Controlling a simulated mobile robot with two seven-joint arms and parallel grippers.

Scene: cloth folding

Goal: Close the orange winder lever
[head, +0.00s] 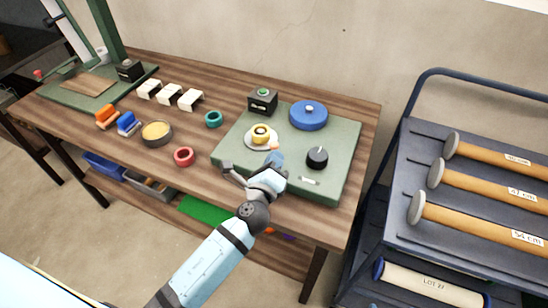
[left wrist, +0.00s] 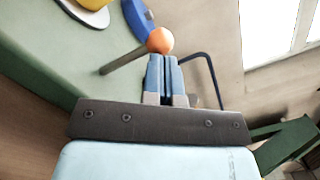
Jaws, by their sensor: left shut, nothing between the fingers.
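The orange ball knob of the winder lever (head: 274,147) shows in the head view just beyond my left fingertips, beside the yellow spool (head: 260,134) on its white disc. In the left wrist view the orange knob (left wrist: 160,40) sits right at the fingertips, with a grey rod (left wrist: 124,61) running to its left. Whether the fingers touch the knob I cannot tell. My left gripper (head: 275,158) is shut and empty, over the green board (head: 230,139); its closed fingers also show in the left wrist view (left wrist: 164,62). My right gripper is not in view.
A cart (head: 408,150) with rolls stands at right.

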